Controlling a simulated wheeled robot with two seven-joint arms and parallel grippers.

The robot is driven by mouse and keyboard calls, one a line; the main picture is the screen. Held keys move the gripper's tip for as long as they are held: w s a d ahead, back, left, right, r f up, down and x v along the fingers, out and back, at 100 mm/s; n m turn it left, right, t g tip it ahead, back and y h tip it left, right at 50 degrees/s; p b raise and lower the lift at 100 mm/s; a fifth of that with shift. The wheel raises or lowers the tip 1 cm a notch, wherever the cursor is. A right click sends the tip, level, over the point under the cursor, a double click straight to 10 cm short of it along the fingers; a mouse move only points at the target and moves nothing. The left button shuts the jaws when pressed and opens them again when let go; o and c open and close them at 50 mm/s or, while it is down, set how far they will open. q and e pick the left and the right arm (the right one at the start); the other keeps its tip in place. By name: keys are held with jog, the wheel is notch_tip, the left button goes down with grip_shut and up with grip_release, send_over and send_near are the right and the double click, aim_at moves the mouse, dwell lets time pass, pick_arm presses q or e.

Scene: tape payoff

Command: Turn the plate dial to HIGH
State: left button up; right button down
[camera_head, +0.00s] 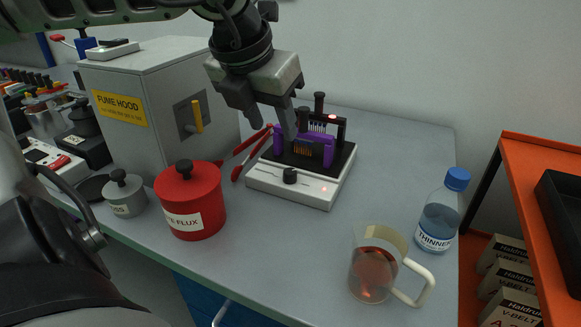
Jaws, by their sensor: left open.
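The plate dial is a small black knob (290,175) on the front of a white plate unit (318,192) with a black top. A small red-orange light shows to the right of the knob. I cannot read a HIGH mark or the dial's setting. My left gripper (274,131) is open, pointing down above and behind the dial, with no visible contact with it. One finger overlaps the purple part (318,146) standing on the plate; I cannot tell whether they touch. My right gripper is not in view.
Red-handled pliers (251,142) lie left of the plate. A red pot (191,202) and a grey pot (125,195) stand left, before the fume hood box (150,85). A glass mug (373,268) and thinner bottle (438,218) stand right. The bench between is clear.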

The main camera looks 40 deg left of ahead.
aim_at(290, 171)
pick_arm(q)
jog(key=b+x, duration=0.1)
jog(key=x, duration=1.1)
grip_shut()
